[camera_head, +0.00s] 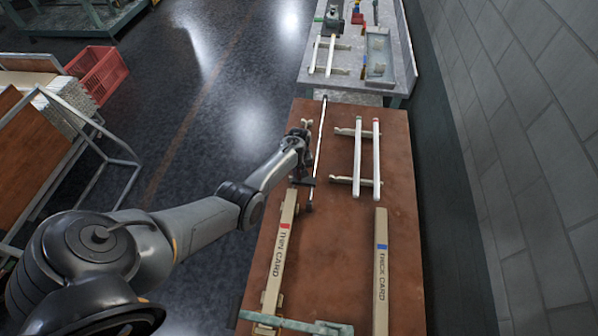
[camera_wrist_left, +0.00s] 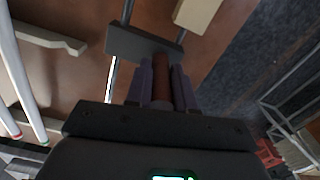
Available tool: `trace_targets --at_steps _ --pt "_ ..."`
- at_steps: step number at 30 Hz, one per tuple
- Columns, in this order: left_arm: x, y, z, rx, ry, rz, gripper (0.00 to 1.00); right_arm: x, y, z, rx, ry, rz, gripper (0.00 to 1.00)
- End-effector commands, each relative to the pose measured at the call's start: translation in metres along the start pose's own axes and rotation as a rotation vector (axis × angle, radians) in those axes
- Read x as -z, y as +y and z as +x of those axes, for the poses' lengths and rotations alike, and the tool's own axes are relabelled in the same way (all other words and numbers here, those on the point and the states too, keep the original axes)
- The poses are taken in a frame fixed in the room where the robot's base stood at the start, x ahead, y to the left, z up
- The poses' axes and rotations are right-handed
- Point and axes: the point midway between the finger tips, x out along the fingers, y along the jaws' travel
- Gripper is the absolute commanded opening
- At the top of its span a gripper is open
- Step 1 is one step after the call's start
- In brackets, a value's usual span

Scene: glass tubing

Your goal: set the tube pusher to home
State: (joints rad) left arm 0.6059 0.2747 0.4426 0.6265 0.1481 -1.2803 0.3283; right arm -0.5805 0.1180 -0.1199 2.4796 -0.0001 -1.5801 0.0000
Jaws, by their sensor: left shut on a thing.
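The tube pusher shows as a dark crossbar block (camera_head: 303,181) on a long thin rail (camera_head: 320,135). The block sits close to the near end of the rail. In the left wrist view the block (camera_wrist_left: 145,44) spans the rail, with a reddish-brown handle (camera_wrist_left: 162,78) beside it. My left gripper (camera_head: 302,168) is at the block, and in the left wrist view its fingers (camera_wrist_left: 163,82) are closed around the handle. The handle is hidden by my arm in the head view. My right gripper is not in view.
Two white tubes (camera_head: 367,160) lie on beige supports right of the rail. A beige thin card bar (camera_head: 281,255) lies nearer, with a thick card bar (camera_head: 381,270) to its right. Green metal parts (camera_head: 300,325) lie at the table's near edge. A grey bench (camera_head: 310,70) stands beyond.

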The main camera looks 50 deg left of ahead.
Motion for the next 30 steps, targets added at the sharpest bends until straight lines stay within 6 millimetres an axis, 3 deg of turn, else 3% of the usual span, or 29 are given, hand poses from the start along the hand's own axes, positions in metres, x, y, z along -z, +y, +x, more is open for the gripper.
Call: trace_targets --at_steps 5,6,11,22,30 --pt "0.000 0.000 0.000 0.000 0.000 0.000 0.00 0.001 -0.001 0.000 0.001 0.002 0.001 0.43" --pt "0.000 0.000 0.000 0.000 0.000 0.000 0.26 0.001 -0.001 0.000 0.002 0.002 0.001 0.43" --pt "0.000 0.000 0.000 0.000 0.000 0.000 0.48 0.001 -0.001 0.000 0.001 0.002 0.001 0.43" --pt "0.000 0.000 -0.004 0.000 0.000 0.000 0.48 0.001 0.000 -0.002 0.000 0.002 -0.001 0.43" --pt "0.001 0.000 -0.037 0.000 0.003 0.001 0.48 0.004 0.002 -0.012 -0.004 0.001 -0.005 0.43"
